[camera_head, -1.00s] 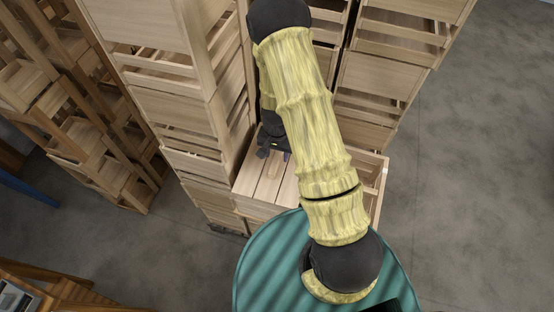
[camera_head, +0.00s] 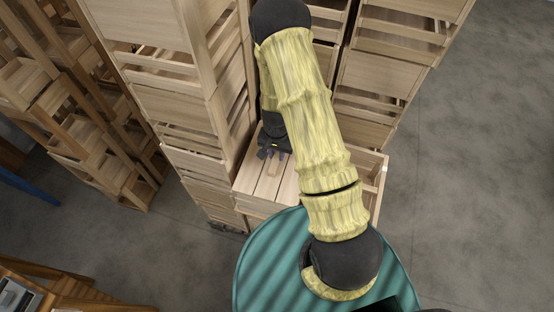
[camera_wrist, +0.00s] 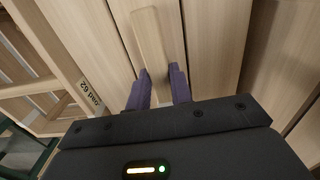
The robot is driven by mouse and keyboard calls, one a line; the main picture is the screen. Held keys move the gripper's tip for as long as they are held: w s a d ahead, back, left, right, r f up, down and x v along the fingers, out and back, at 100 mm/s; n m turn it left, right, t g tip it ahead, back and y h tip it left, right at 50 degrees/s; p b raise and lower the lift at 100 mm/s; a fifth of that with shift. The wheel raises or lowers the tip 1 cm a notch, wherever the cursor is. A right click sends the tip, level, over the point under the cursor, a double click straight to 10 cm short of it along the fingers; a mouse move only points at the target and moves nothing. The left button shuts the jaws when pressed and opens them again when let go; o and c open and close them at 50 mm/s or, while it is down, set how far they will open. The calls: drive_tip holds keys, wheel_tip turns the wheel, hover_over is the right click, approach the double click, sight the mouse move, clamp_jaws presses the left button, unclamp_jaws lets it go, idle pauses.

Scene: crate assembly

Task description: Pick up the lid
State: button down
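The lid (camera_head: 252,190) is a pale wooden slatted panel on top of a crate, below and left of my arm in the head view. It fills much of the wrist view (camera_wrist: 214,40). A raised wooden bar handle (camera_wrist: 150,38) runs along it, and the handle also shows in the head view (camera_head: 273,170). My gripper (camera_wrist: 160,80) is open, with two purple fingers apart at the near end of the handle, one on each side. I cannot tell how far the fingertips are above the slats. My arm hides part of the lid in the head view.
Tall stacks of wooden crates (camera_head: 172,98) stand left of and behind the lid, and another stack (camera_head: 385,75) stands at the right. A crate wall with a printed label (camera_wrist: 88,93) lies left of the fingers. Grey floor (camera_head: 470,190) is clear at the right.

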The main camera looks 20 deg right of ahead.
sight(277, 155)
drive_tip(key=shift+r, duration=0.15)
wheel_tip(277, 155, up, 10)
drive_tip(key=b, duration=0.2)
idle(0.5)
idle(0.4)
